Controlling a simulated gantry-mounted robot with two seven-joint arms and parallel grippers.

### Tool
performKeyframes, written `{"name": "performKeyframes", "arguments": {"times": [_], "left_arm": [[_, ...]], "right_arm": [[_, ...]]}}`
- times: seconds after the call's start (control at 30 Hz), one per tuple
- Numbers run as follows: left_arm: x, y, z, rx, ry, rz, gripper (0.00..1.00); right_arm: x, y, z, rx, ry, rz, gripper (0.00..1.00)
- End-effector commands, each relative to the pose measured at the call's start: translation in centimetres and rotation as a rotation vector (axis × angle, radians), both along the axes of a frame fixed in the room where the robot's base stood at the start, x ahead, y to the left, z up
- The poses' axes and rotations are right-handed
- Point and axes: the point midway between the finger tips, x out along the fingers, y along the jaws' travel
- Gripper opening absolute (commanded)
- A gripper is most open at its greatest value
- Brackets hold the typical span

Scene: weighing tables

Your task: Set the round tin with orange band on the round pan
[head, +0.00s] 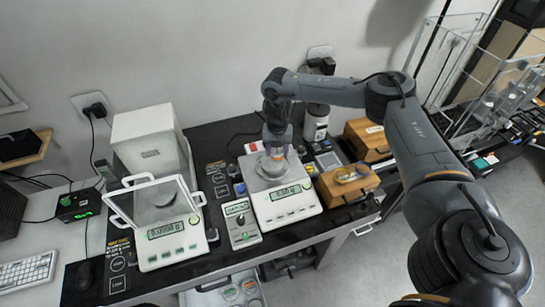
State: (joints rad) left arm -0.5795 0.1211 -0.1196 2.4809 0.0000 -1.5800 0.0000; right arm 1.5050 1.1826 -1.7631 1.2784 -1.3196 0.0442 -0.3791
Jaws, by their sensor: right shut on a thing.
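My right gripper (276,146) reaches down over the right-hand balance. It is shut on the small round tin with orange band (276,154), which is partly covered by the fingers. The tin is upright over the round pan (270,168) of that white balance (289,205). I cannot tell whether the tin's base touches the pan. The balance display is lit, its digits too small to read surely. My left gripper is not in view.
A second balance with a glass draft shield (160,205) stands left, before a white box (150,140). A small grey meter (241,222) sits between the balances. Wooden boxes (347,184) and a dark-topped jar (316,122) stand close right of the gripper.

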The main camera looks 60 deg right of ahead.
Motion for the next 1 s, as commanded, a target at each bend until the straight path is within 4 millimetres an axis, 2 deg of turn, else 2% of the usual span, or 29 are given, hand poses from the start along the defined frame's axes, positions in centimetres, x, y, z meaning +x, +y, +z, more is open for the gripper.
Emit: {"name": "performKeyframes", "arguments": {"times": [0.1,0.3,0.43,0.7,1.0], "left_arm": [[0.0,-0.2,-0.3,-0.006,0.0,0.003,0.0],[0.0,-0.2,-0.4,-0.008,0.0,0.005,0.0],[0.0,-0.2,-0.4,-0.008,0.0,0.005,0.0],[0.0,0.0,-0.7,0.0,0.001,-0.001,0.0],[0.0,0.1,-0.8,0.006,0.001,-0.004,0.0]], "right_arm": [[1.4,-0.3,-0.9,0.0,0.0,-0.001,0.22],[2.3,-0.7,-1.4,-0.001,0.0,0.0,0.22],[2.4,-0.7,-2.2,0.0,0.0,0.001,0.22],[2.3,-0.7,-5.2,0.0,0.0,0.001,0.22],[2.3,-0.7,-5.5,0.0,0.0,0.0,0.22]]}}
